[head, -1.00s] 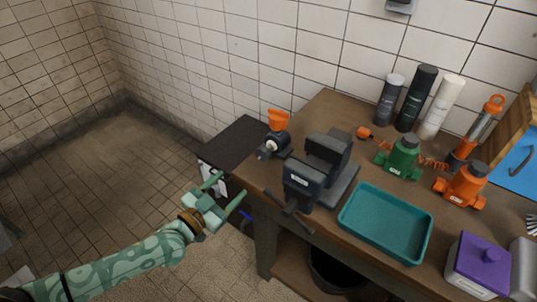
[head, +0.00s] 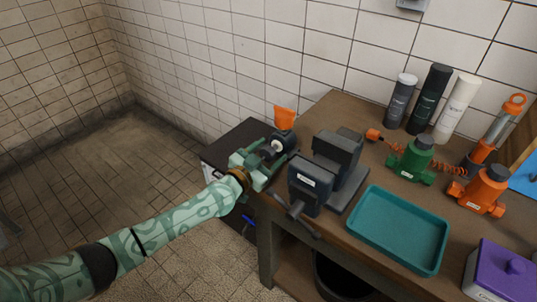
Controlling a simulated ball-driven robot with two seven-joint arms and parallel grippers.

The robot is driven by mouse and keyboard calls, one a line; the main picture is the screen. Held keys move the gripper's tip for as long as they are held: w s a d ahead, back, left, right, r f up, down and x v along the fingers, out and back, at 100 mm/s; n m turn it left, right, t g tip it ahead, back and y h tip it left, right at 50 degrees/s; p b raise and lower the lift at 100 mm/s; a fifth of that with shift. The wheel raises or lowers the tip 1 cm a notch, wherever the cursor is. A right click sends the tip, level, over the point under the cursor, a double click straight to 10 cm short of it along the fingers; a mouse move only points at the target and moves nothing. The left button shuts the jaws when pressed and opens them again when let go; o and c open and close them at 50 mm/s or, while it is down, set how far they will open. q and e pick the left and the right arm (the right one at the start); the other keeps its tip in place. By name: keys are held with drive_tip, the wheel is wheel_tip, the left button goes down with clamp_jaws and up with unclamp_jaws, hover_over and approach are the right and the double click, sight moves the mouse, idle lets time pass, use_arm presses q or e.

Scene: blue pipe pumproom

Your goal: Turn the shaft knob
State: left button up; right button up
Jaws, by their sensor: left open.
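A dark pump-like unit with an orange top (head: 284,118) stands at the left end of the workbench. A round, pale shaft knob (head: 277,146) faces out from its front. My left gripper (head: 273,154) is pale green and open. Its two fingers reach toward the knob, one on each side of it in the picture. I cannot tell whether they touch it. The fingers and palm hide the lower part of the unit. My right gripper is not in the head view.
A dark grey vise (head: 312,188) stands close to the right of the gripper. A teal tray (head: 398,228), green (head: 411,160) and orange (head: 481,190) valve-like parts and several canisters (head: 401,101) are farther right. A black cabinet (head: 235,148) stands left of the bench.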

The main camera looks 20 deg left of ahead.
use_arm(q)
drive_tip(key=c, duration=1)
drive_tip(key=shift+r+n, duration=0.1)
drive_tip(key=shift+n, duration=0.9)
drive_tip(key=n, duration=0.3)
drive_tip(key=shift+p, duration=0.35)
drive_tip(key=o, duration=1)
drive_tip(key=shift+s, duration=0.1)
